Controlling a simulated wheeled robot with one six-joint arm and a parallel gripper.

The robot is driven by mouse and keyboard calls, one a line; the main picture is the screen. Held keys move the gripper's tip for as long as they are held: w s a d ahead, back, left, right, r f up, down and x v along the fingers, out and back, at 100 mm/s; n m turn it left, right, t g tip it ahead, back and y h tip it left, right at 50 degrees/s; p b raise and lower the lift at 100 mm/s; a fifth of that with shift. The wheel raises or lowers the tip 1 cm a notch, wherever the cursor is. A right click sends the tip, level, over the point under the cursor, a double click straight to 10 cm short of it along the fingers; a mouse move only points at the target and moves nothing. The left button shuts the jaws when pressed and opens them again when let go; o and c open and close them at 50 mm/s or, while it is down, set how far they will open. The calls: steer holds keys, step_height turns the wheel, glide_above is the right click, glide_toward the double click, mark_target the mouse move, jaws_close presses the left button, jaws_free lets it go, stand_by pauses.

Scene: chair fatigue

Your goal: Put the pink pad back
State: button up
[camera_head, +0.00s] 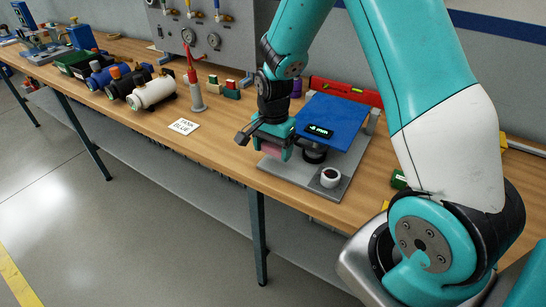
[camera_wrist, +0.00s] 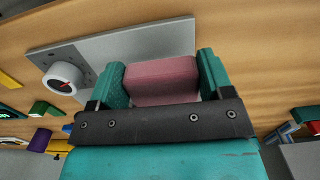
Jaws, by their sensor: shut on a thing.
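The pink pad (camera_head: 271,150) is a small block between the fingers of my gripper (camera_head: 270,148). In the wrist view the pink pad (camera_wrist: 160,82) fills the space between the two teal fingers of my gripper (camera_wrist: 161,76), which is shut on it. The gripper hangs over the left part of a grey base plate (camera_head: 304,180), near the bench's front edge. The wrist view shows the grey plate (camera_wrist: 105,52) beyond the pad. I cannot tell whether the pad touches the plate. A blue panel (camera_head: 335,112) stands raised over the plate, just right of the gripper.
A white round dial (camera_head: 330,177) sits on the plate's front right. A black unit with a green display (camera_head: 318,131) is by the blue panel. A card (camera_head: 184,125) and a red-topped stand (camera_head: 195,90) are to the left. A red level (camera_head: 345,90) lies behind.

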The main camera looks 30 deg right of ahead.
mark_target(273, 155)
steer(key=shift+f, duration=1.85)
steer(key=shift+f, duration=0.1)
steer(key=shift+f, duration=0.15)
steer(key=o, duration=0.9)
steer(key=shift+r, duration=0.2)
